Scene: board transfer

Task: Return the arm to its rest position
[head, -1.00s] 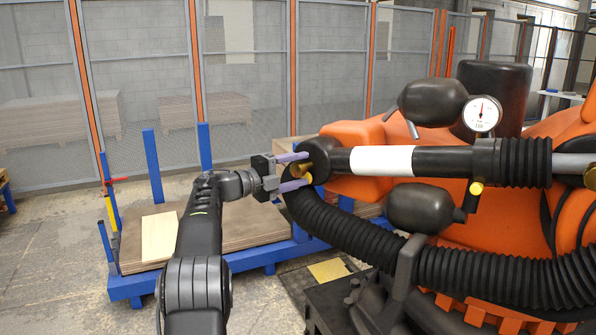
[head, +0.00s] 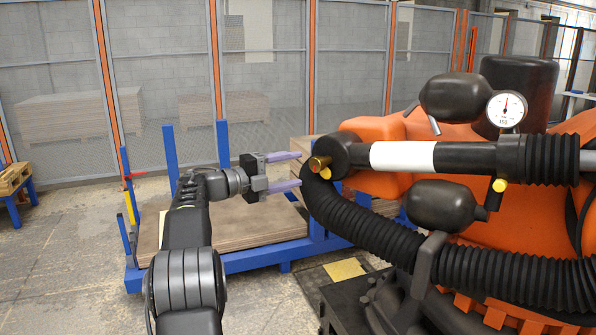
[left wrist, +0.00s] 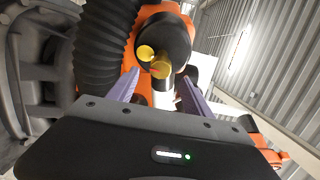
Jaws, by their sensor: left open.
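My left gripper (head: 284,171) is open in the head view, its two purple fingers apart and pointing right. No object shows between the fingers. Just right of the fingertips is the black end of an orange machine's tube, with a brass fitting (head: 318,163) on it. In the left wrist view the open fingers (left wrist: 155,88) point at this black end and its yellow-brass knobs (left wrist: 150,58); contact cannot be told. My right gripper is not in view.
The orange machine (head: 375,130) with a black corrugated hose (head: 350,225) and a gauge (head: 507,109) fills the right side. A blue rack (head: 240,262) holding brown boards (head: 240,228) stands behind my arm. Mesh fencing closes the back. Open floor (head: 60,250) lies to the left.

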